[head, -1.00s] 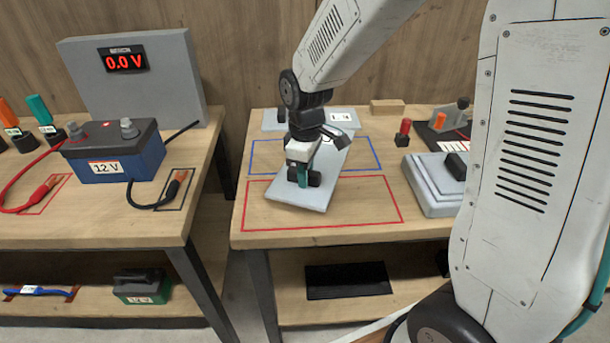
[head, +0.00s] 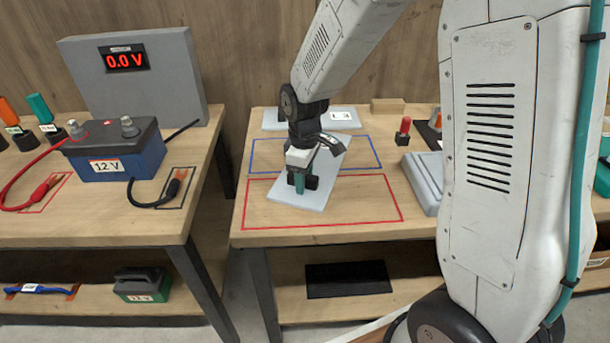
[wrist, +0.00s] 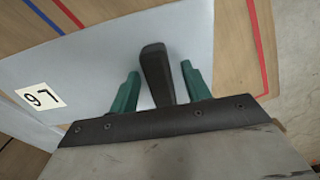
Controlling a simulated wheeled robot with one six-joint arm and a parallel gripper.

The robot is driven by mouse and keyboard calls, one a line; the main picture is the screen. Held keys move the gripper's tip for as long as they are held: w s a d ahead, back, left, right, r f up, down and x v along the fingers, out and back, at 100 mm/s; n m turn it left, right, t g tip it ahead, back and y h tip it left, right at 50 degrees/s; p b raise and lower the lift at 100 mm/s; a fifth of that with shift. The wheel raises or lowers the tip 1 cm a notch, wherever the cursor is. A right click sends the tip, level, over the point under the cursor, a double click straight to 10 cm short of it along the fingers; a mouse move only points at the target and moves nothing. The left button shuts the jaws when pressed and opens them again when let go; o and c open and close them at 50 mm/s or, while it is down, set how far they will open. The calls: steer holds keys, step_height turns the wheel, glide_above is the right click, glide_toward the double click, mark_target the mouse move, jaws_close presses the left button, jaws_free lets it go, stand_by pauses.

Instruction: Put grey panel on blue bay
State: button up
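The grey panel (head: 325,168) is a light grey sheet lying askew on the right bench. It overlaps both the blue outlined bay (head: 372,153) and the red outlined bay (head: 375,200) in front of it. In the wrist view the panel (wrist: 95,60) has a dark upright handle (wrist: 155,72) and a numbered white label (wrist: 40,96). My gripper (head: 301,187) is low over the panel's near part. In the wrist view its green fingers (wrist: 160,88) stand either side of the handle, with gaps visible on both sides. The handle's base is partly hidden.
Another labelled light grey plate (head: 312,118) lies behind the blue bay. A red-topped post (head: 403,130) and a grey stepped block (head: 425,178) stand to the right. The left bench holds a 12 V battery (head: 115,150) and cables. A gap separates the benches.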

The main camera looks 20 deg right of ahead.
step_height(320, 180, up, 12)
steer(key=s+d+r+m, duration=0.1)
steer(key=s+r+m, duration=0.1)
steer(key=s, duration=0.7)
steer(key=s+d+r+m, duration=0.2)
steer(key=s+r+m, duration=0.1)
steer(key=s, duration=0.6)
steer(key=s+d+r+m+t, duration=0.1)
steer(key=s+r+m, duration=0.1)
steer(key=s+m, duration=0.3)
steer(key=shift+s+d+r, duration=0.25)
steer(key=shift+s+d, duration=0.15)
steer(key=shift+s, duration=1.5)
